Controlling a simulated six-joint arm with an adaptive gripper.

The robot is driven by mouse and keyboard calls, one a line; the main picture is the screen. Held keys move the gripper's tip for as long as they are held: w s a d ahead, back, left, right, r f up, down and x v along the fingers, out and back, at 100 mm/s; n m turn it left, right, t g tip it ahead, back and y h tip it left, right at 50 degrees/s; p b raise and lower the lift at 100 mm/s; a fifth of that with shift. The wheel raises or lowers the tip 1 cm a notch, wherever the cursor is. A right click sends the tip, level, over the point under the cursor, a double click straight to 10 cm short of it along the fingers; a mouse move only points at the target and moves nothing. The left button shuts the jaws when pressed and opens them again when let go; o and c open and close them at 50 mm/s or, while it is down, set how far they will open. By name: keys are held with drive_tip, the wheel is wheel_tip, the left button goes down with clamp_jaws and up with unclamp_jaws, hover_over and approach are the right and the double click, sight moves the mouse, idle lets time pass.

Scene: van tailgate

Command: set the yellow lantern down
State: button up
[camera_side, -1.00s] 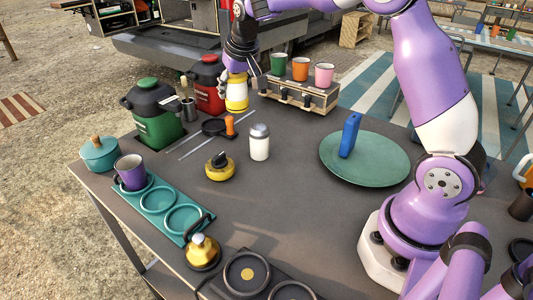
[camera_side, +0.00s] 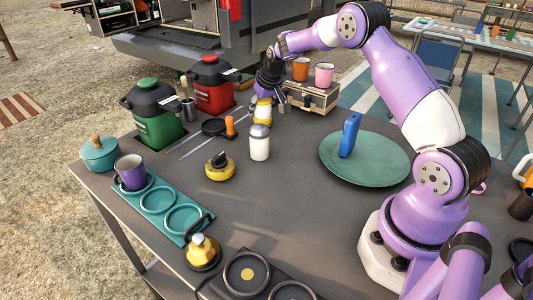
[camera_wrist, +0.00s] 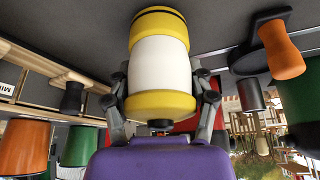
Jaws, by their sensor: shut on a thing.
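The yellow lantern (camera_side: 263,113), with a white middle band, is upright in my gripper (camera_side: 266,90) near the back of the grey table. My gripper is shut on it from above, and its upper part is partly hidden by the fingers. In the wrist view the lantern (camera_wrist: 160,60) sits between the two fingers of my gripper (camera_wrist: 163,97), its yellow end with a dark rim toward the grey tabletop. I cannot tell whether its base touches the table.
A white shaker (camera_side: 259,143) stands close in front. The wooden crate (camera_side: 312,96) with cups is right behind. A black pan with orange handle (camera_side: 229,125) is left. A squat yellow-and-black item (camera_side: 220,168) and green plate (camera_side: 376,162) lie nearer, with bare table between.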

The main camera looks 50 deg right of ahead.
drive_tip(key=o, duration=1.2)
drive_tip(key=shift+f, duration=0.15)
drive_tip(key=shift+o, duration=0.2)
drive_tip(key=shift+r, duration=0.4)
drive_tip(key=s+a+r+n, duration=0.1)
drive_tip(key=s+a+r, duration=0.3)
drive_tip(key=r, duration=0.3)
drive_tip(key=s+a+r, duration=0.3)
drive_tip(key=s+r, duration=0.1)
drive_tip(key=r, duration=0.3)
drive_tip(key=s+a+n+t+y, duration=0.1)
drive_tip(key=s+a+n, duration=0.2)
drive_tip(key=s+a, duration=1)
drive_tip(key=s, duration=0.4)
drive_tip(key=shift+s+a+n+y, duration=0.15)
drive_tip(key=shift+s+n+y, duration=0.15)
drive_tip(key=shift+y, duration=0.1)
